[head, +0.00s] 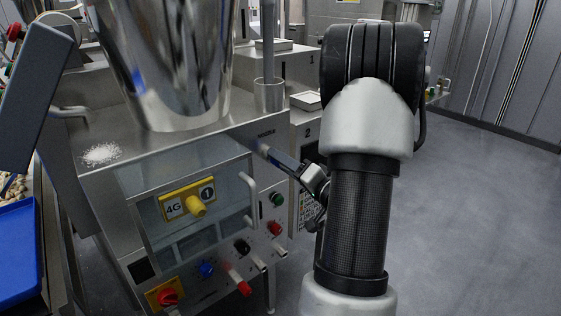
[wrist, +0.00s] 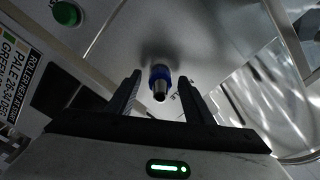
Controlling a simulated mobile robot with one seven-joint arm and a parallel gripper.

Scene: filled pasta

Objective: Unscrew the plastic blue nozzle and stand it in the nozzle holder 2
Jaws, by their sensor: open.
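The blue nozzle (wrist: 160,75) sticks out of a steel surface in the wrist view, with a dark-tipped metal end below its blue collar. My gripper (wrist: 160,86) is open, with one black finger on each side of the nozzle. A gap shows between the nozzle and each finger, and nothing is held. In the head view my gripper (head: 272,153) reaches the upper right front of the steel machine (head: 240,137), where the nozzle is hard to make out. A unit marked "2" (head: 307,133) stands behind; I cannot tell whether nozzle holder 2 is in view.
A large steel hopper (head: 170,60) and a clear cylinder (head: 269,95) stand on the machine. A blue tray (head: 18,250) is at the left. The floor (head: 470,210) at right is clear.

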